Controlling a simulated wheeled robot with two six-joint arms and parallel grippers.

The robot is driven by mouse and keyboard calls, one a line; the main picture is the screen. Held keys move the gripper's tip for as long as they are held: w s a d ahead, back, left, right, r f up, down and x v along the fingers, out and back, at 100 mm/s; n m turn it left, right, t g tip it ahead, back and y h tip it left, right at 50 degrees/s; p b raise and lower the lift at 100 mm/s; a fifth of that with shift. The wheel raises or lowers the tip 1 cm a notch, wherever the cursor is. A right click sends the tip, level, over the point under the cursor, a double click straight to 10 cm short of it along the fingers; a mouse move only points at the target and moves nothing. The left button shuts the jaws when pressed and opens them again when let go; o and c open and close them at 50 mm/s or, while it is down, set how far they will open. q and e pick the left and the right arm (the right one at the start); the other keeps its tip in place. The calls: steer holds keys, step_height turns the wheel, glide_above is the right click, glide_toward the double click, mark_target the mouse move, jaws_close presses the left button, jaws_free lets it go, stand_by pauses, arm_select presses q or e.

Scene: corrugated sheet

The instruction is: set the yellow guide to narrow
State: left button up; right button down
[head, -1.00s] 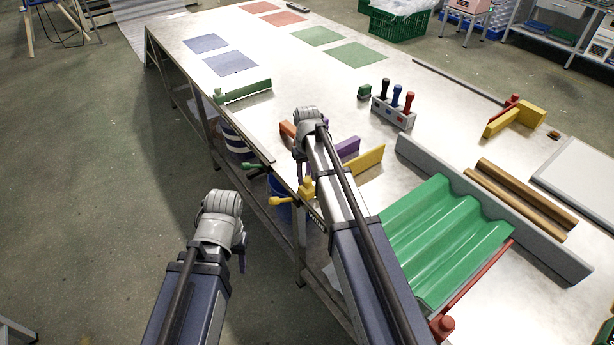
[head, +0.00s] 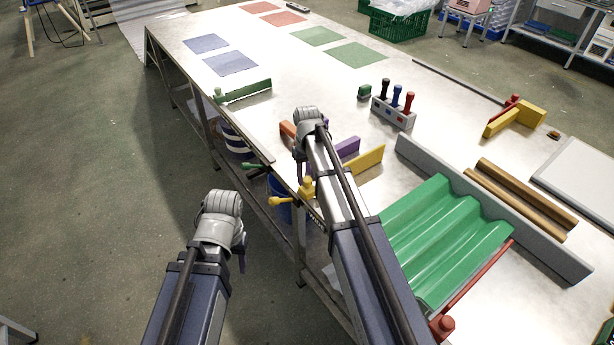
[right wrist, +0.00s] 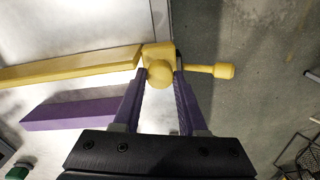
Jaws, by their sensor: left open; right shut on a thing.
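The yellow guide (head: 369,161) is a flat upright bar at the near edge of the metal table, with a round knob and a handle (head: 281,201) sticking out past the edge. In the right wrist view its bar (right wrist: 70,68) runs to the left and its handle (right wrist: 216,71) points right. My right gripper (right wrist: 163,82) has its purple fingers closed around the round yellow knob; in the head view my wrist partly hides this. My left gripper (head: 241,262) hangs open, off the table at the lower left. No width marking for the guide is readable.
A green corrugated sheet (head: 450,235) lies to the right, by a long grey rail (head: 480,205). A block with several coloured levers (head: 394,113) stands behind. Coloured mats lie farther off.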

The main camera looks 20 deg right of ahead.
steer(key=s+d, duration=0.2)
steer(key=s, duration=0.4)
steer(key=s+d, duration=0.2)
steer(key=s, duration=0.3)
steer(key=s+d, duration=0.2)
steer(key=s, duration=0.4)
steer(key=shift+s+d, duration=0.15)
steer(key=shift+s, duration=0.2)
steer(key=c, duration=0.7)
jaws_free()
steer(key=shift+c, duration=0.2)
steer(key=shift+r, duration=0.1)
step_height(320, 180, up, 8)
steer(key=p, duration=0.7)
steer(key=shift+f+p, duration=0.2)
steer(key=shift+p, duration=0.2)
